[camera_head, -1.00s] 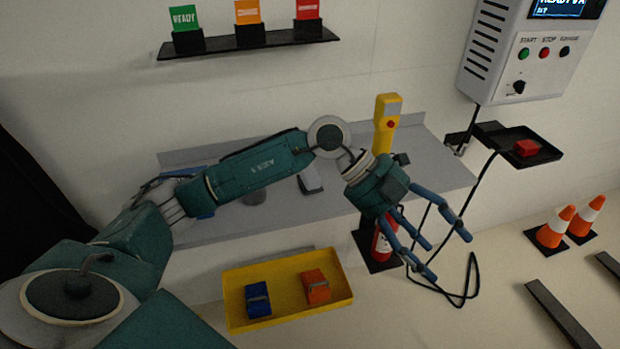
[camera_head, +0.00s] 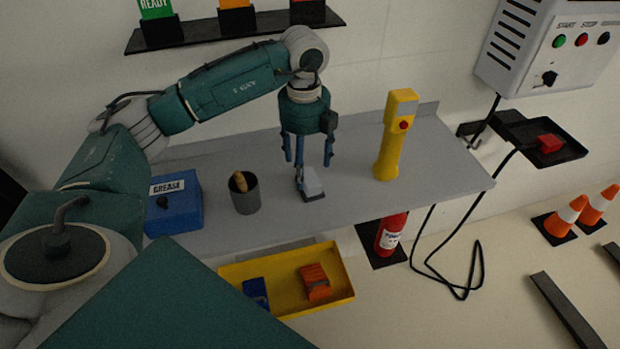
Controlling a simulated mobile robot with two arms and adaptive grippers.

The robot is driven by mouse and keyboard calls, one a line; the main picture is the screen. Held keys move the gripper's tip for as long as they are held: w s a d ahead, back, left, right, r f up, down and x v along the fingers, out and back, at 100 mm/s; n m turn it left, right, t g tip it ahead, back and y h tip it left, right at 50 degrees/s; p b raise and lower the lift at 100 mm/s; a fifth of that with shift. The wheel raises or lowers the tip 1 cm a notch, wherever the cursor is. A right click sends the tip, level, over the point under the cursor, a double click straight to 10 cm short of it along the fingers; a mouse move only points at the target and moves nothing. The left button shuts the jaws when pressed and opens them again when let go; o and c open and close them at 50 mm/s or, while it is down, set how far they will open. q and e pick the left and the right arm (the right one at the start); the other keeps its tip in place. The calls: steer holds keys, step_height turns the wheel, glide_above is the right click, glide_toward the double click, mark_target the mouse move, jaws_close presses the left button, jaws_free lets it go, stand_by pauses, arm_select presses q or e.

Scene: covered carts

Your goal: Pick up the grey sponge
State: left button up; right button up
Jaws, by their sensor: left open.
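The grey sponge, a small light grey block with a darker edge (camera_head: 313,185), lies on the grey shelf (camera_head: 345,150) near its front edge. My left gripper (camera_head: 308,164) points down with its blue fingers spread, just above and behind the block in the picture. The fingers are open, and nothing is seen between them. I cannot tell whether a fingertip touches the block. My right gripper is not in view.
On the shelf stand a blue GREASE box (camera_head: 180,212), a dark cup (camera_head: 245,198) and a yellow handheld device (camera_head: 393,140). A yellow tray (camera_head: 345,285) is below. A red extinguisher (camera_head: 391,235) and a black cable (camera_head: 418,258) are right of it.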

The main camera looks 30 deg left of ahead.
mark_target(306, 176)
arm_select(q)
steer(key=shift+a+f, duration=0.1)
steer(key=shift+f, duration=0.35)
steer(key=shift+w+a+f, duration=0.1)
steer(key=shift+w+f, duration=0.1)
steer(key=shift+f, duration=0.1)
steer(key=f, duration=0.1)
steer(key=f+p, duration=0.1)
steer(key=f, duration=0.1)
steer(key=f+p, duration=0.1)
steer(key=shift+w+f, duration=0.25)
steer(key=shift+w, duration=0.05)
steer(key=shift+a+f, duration=0.1)
steer(key=shift+f, duration=0.2)
steer(key=shift+c, duration=1.1)
steer(key=c, duration=1.1)
steer(key=shift+w, duration=0.1)
steer(key=shift+r, duration=0.45)
step_height(306, 176, up, 9)
steer(key=shift+f+b, duration=0.2)
steer(key=shift+b, duration=1)
steer(key=shift+r, duration=0.35)
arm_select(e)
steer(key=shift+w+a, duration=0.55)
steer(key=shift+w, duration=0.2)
